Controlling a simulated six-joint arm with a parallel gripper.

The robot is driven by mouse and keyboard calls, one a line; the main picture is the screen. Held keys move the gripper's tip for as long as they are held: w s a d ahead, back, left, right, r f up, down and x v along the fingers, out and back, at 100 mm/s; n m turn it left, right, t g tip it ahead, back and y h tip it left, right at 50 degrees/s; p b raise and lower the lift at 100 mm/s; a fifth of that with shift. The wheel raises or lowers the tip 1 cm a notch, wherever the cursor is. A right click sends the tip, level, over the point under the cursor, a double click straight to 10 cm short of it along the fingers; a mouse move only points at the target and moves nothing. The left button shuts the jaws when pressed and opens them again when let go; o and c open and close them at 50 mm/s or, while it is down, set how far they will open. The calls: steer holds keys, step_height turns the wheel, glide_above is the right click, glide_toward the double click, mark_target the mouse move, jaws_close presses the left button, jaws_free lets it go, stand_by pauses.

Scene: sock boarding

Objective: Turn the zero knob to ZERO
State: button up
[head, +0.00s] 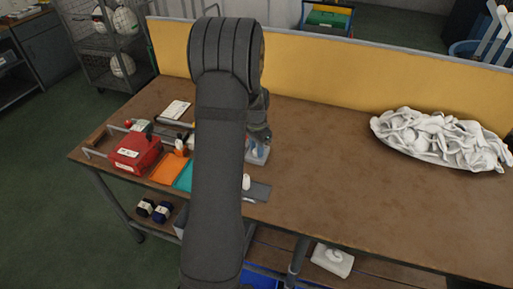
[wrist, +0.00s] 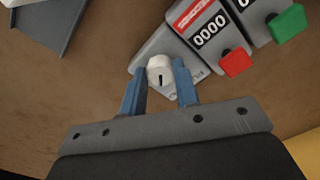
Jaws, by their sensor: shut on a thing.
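The zero knob (wrist: 160,64) is a small white knob with a dark mark on its face, in the wrist view. It sits at the end of a grey housing beside two counters. My gripper (wrist: 159,75) has its two blue fingers on either side of the knob and is shut on it. One counter (wrist: 207,28) reads 0000 and has a red button (wrist: 235,62). The other has a green button (wrist: 287,23). The lettering by the knob is too small and partly covered to read. In the head view my arm hides the knob and the fingertips.
A brown workbench (head: 330,165) has a clear middle. A red box (head: 136,151) and orange and teal pieces lie left of my arm. A pile of white socks (head: 440,138) lies at the right. A yellow panel (head: 350,73) runs along the back.

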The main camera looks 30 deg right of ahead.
mark_target(256, 150)
steer(key=o, duration=1)
steer(key=shift+c, duration=0.2)
step_height(256, 150, up, 18)
steer(key=shift+f, duration=0.25)
steer(key=shift+f, duration=0.1)
step_height(256, 150, down, 17)
steer(key=shift+f, duration=0.2)
steer(key=shift+r, duration=0.1)
